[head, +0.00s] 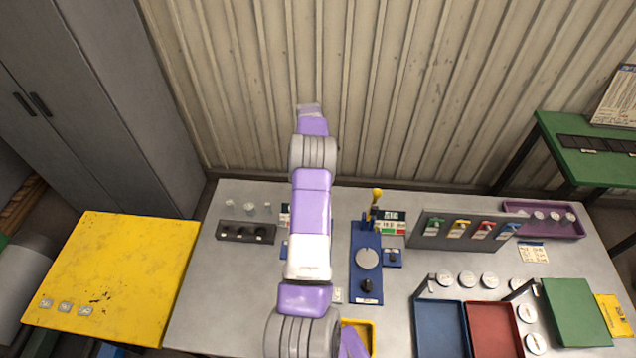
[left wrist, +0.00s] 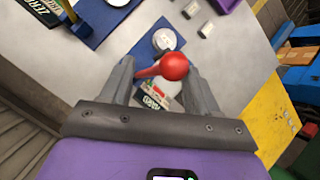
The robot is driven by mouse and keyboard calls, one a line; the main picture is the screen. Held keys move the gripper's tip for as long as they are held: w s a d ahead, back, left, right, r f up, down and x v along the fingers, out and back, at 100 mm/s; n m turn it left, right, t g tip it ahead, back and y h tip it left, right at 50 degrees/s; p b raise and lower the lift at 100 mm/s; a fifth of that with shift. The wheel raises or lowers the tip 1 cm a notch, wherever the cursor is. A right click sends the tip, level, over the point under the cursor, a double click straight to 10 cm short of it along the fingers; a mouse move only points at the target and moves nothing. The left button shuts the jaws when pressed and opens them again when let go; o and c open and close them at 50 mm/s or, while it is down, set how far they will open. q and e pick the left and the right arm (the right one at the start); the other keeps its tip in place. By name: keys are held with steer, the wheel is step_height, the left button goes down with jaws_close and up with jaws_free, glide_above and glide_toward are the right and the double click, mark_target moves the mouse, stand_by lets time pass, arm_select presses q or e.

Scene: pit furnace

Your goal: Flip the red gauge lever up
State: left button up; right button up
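The red gauge lever shows its round red knob (left wrist: 174,66) and a short red stem in the left wrist view. My left gripper (left wrist: 158,68) is open, with one finger on each side of the lever; the knob lies between the fingers, and I cannot tell whether either touches it. The lever's blue base plate (left wrist: 110,28) with a pale round dial (left wrist: 164,39) lies beyond. In the head view my purple left arm covers the red lever and the left gripper. My right gripper is out of view.
A yellow-knobbed lever (head: 376,195) on a blue plate (head: 366,238) stands right of my arm. A grey panel with coloured tags (head: 430,230), a blue tray (head: 418,330) and a red tray (head: 518,325) are further right. A dark socket block (head: 246,232) is left. A corrugated wall (head: 400,90) closes the back.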

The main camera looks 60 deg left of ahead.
arm_select(q)
steer(key=shift+s+d+r, duration=0.1)
steer(key=s+v, duration=0.1)
steer(key=v, duration=0.6)
steer(key=shift+w+r, duration=0.2)
steer(key=shift+w, duration=0.35)
stand_by(0.6)
